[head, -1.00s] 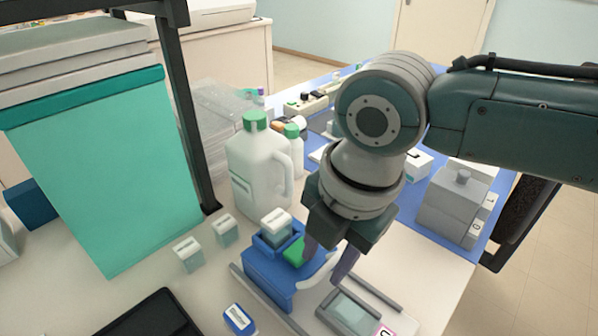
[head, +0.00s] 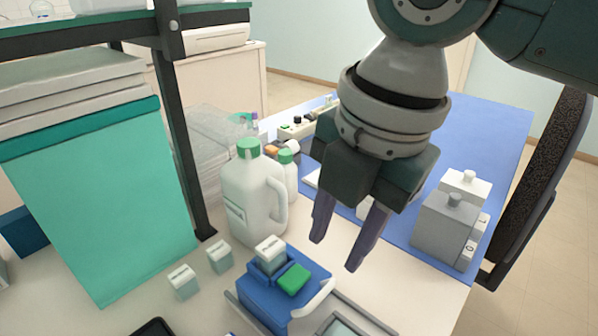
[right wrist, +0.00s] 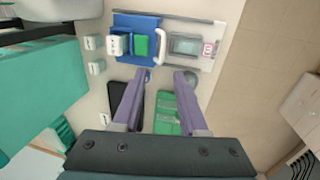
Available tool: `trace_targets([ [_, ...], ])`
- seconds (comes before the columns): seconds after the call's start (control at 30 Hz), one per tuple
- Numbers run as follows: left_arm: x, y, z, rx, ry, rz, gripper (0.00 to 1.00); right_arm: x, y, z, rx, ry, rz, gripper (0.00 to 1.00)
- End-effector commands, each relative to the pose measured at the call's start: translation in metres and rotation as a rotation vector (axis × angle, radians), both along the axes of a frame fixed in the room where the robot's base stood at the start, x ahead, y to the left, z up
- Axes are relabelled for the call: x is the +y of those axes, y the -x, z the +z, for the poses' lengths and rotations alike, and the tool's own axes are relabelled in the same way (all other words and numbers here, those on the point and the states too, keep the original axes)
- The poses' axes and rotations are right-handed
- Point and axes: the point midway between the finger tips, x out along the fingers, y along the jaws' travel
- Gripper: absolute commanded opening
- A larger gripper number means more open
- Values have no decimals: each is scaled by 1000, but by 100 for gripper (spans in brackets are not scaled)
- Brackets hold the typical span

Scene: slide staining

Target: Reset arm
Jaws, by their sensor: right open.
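My right gripper (head: 338,236) is in the upper right of the head view, raised above the bench, its two purple fingers apart with nothing between them. In the right wrist view the fingers (right wrist: 155,100) point over the bench, also apart and empty. The holder also shows in the right wrist view (right wrist: 139,24). My left gripper is not in view.
A white jug with a green cap (head: 250,192) stands behind the holder. A teal panel (head: 100,200) and dark post (head: 186,130) rise at left.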

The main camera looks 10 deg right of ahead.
Motion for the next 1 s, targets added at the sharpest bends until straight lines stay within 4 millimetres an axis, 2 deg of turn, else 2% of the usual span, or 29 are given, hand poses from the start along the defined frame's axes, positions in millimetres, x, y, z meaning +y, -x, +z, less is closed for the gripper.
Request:
trace_targets([
  [0.13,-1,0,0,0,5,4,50,12,12,-7,10,-46,-48,42],
  [0.23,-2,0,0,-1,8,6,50,31,32,-17,29,-137,-170,42],
  [0.37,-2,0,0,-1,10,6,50,49,61,-25,68,-292,-464,42],
  [0.47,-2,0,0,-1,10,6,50,45,79,-29,102,-391,-752,42],
  [0.57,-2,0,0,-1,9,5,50,27,95,-35,128,-450,-1055,42],
  [0.7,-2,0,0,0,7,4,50,-9,118,-43,134,-474,-1413,42],
  [1.0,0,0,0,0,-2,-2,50,-92,175,-53,43,-410,-1996,42],
])
